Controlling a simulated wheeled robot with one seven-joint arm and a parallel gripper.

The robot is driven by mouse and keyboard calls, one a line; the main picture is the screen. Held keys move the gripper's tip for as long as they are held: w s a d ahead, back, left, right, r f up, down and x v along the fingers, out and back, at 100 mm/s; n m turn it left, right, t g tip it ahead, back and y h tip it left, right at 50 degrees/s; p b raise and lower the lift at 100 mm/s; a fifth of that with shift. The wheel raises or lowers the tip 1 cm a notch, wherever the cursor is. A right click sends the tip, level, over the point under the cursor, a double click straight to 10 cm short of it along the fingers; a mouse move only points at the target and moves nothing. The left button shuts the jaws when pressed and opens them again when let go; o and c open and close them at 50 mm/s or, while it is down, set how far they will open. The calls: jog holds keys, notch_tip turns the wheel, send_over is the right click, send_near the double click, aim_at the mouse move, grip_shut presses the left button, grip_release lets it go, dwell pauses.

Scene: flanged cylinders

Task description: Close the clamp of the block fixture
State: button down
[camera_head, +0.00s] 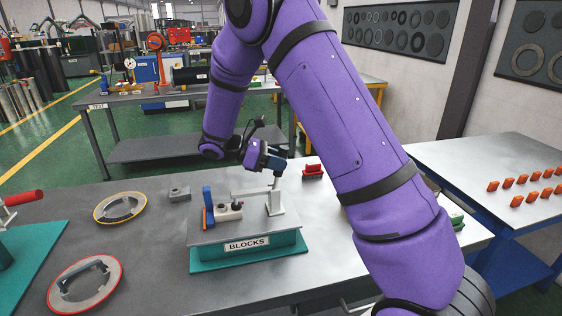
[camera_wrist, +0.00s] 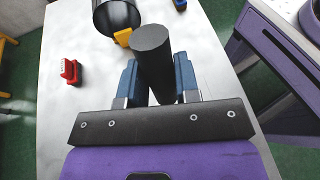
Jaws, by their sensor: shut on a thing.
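The block fixture (camera_head: 246,258) is a teal base with a grey top plate and a BLOCKS label, in the middle of the bench. On it a pale block (camera_head: 228,213) sits beside a blue upright stop (camera_head: 208,205). The clamp (camera_head: 274,198) is a grey post with a flat arm reaching left, its dark-tipped spindle over the block area; contact cannot be told. My gripper (camera_head: 270,157) is at the top of the clamp. In the wrist view its blue fingers (camera_wrist: 158,82) are shut on a dark cylindrical clamp handle (camera_wrist: 151,45), mostly hidden in the head view.
Two ringed discs, yellow (camera_head: 120,207) and red (camera_head: 85,284), lie left of the fixture. A red-handled clamp (camera_head: 22,198) stands on another teal base at far left. A red part (camera_head: 312,171) lies behind the fixture; it also shows in the wrist view (camera_wrist: 70,71). My arm hides the bench's right side.

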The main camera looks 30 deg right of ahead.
jog(key=shift+w+a, duration=0.1)
jog(key=shift+a, duration=0.1)
jog(key=c, duration=0.8)
grip_release()
jog(key=shift+a, duration=0.2)
jog(key=shift+c, duration=0.2)
jog(key=shift+d, duration=0.1)
jog(key=shift+r, duration=0.1)
jog(key=v, duration=1)
jog(key=shift+a, duration=0.4)
jog(key=shift+w, duration=0.15)
